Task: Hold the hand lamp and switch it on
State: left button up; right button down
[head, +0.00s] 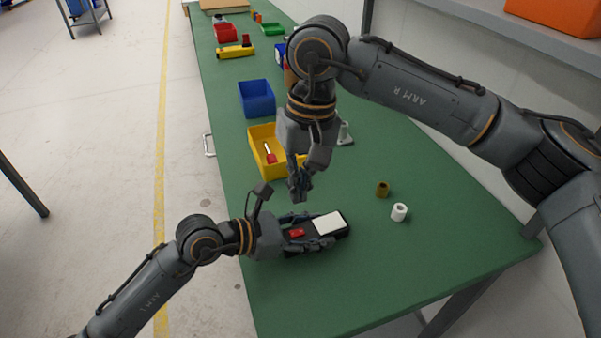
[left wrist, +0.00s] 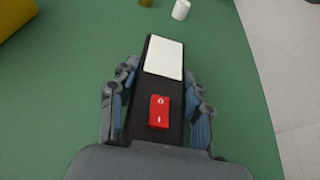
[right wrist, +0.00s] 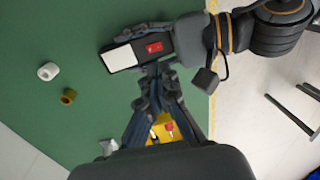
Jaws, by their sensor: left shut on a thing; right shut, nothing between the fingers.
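The hand lamp is a black bar with a white panel (head: 328,222) and a red rocker switch (head: 297,233). It also shows in the left wrist view, white panel (left wrist: 164,58) farther out and red switch (left wrist: 159,111) nearer. I cannot tell whether the panel is lit. My left gripper (head: 318,231) is shut on the lamp, its fingers along both long sides, leaving the switch uncovered. My right gripper (head: 298,196) is shut and empty, pointing down beyond the lamp. In the right wrist view its fingertips (right wrist: 155,76) appear beside the lamp (right wrist: 138,52), near the switch.
A yellow bin (head: 262,140) with a red-and-white item stands behind my right gripper, and a blue bin (head: 256,98) beyond it. A brown ring (head: 382,189) and a white ring (head: 399,212) stand right of the lamp. The green table (head: 440,245) is clear at the front right.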

aim_at(299, 233)
jog(key=f, duration=0.6)
jog(key=a+f, duration=0.1)
jog(key=f, duration=0.2)
jog(key=shift+s, duration=0.25)
jog(key=shift+s+a+f, duration=0.2)
jog(key=shift+f, duration=0.25)
pick_arm(q)
jog(key=shift+s+d, duration=0.15)
pick_arm(e)
jog(key=shift+s+f, duration=0.1)
pick_arm(q)
jog(key=shift+r, duration=0.1)
pick_arm(e)
jog(key=shift+w+d, duration=0.45)
jog(key=shift+d, duration=0.3)
notch_tip(299, 233, up, 15)
jog(key=a, duration=0.2)
jog(key=shift+s+f, duration=0.15)
jog(key=shift+s, duration=0.25)
